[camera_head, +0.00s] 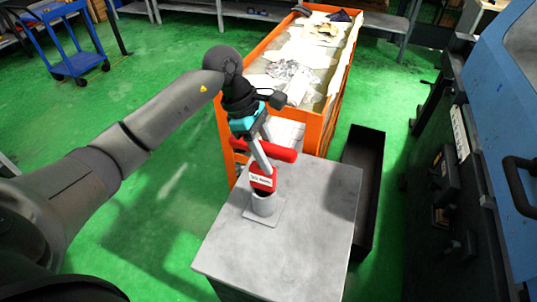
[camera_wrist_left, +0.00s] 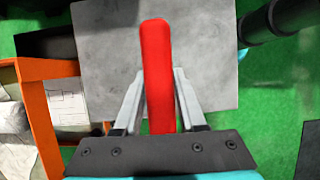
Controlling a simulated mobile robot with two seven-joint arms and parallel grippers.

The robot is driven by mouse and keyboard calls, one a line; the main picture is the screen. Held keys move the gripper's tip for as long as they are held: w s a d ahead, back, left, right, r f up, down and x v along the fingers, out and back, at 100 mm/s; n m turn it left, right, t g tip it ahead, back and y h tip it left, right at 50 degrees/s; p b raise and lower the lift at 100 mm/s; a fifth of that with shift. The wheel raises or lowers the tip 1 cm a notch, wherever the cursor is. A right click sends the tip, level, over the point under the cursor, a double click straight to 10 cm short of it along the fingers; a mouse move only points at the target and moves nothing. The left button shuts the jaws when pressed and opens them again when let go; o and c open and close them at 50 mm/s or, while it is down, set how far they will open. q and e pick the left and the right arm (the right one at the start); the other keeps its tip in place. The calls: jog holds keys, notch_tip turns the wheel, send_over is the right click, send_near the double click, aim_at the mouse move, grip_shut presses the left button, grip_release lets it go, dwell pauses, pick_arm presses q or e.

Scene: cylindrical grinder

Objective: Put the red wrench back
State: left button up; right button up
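The red wrench (camera_head: 280,152) shows in the head view as a thick red bar above a grey table. In the left wrist view the red bar (camera_wrist_left: 157,60) runs between my fingers and past their tips. My left gripper (camera_wrist_left: 161,75) has its fingertips against both sides of the bar. In the head view the left gripper (camera_head: 263,160) points down, partly covering the wrench. A red block with a white label (camera_head: 263,179) shows just below, above a grey cylindrical holder (camera_head: 264,206). Whether wrench and holder touch is hard to tell. My right gripper is not in view.
The grey table (camera_head: 310,225) is otherwise bare. An orange bin (camera_head: 325,120) with papers and scraps stands behind it. A dark open trough (camera_head: 361,190) lies right of the table, and a blue machine (camera_head: 505,100) stands further right. A blue cart (camera_head: 70,45) is at back left.

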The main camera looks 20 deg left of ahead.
pick_arm(q)
jog(key=o, duration=0.3)
jog(key=shift+r, duration=0.15)
jog(key=b+v, duration=0.1)
jog(key=v, duration=1.1)
